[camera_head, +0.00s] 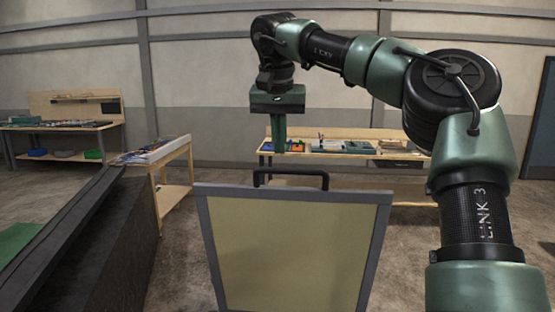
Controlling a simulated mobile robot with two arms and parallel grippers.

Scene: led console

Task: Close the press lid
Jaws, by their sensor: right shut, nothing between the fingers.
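The press lid (292,250) is a pale yellow panel in a grey frame with a black handle (290,171) on its top edge. It stands raised in the lower middle of the view. My right gripper (279,151) points down just above and behind the handle's left half, as the picture shows it. It is shut and empty. I cannot tell whether it touches the handle. My left gripper is not in view. The press body below the lid is out of the picture.
A dark sloped structure (110,235) fills the lower left. A small wooden table (172,152) stands behind it. A workbench (410,158) with trays and tools is behind the lid, another bench (75,100) at the far left. Bare concrete floor lies around the lid.

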